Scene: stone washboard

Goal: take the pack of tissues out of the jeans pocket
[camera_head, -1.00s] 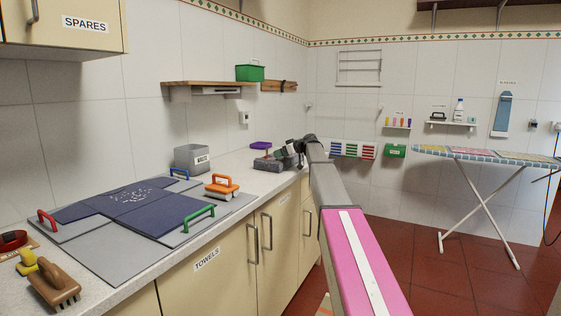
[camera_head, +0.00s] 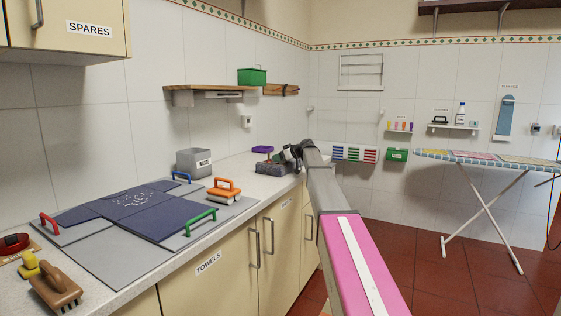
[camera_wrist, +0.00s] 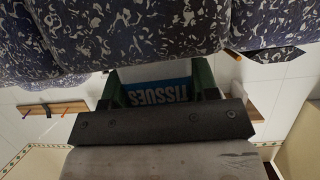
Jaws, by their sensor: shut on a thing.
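My gripper (camera_wrist: 158,78) has its two green fingers on either side of a blue pack of tissues (camera_wrist: 158,92) in the wrist view. The gripper is shut on the pack, whose "TISSUES" lettering is upside down. I cannot tell whether the pack's far end is still inside a pocket. In the head view, my gripper (camera_head: 288,155) is over the counter's far end, beside a grey speckled lump (camera_head: 270,168); the pack does not show clearly there.
A purple-handled thing (camera_head: 262,149) stands close to the gripper. Nearer on the counter are a grey bin (camera_head: 194,163), an orange-handled brush (camera_head: 225,190) and dark cloth panels (camera_head: 130,203). A shelf (camera_head: 205,89) juts from the wall. Open floor lies right of the counter.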

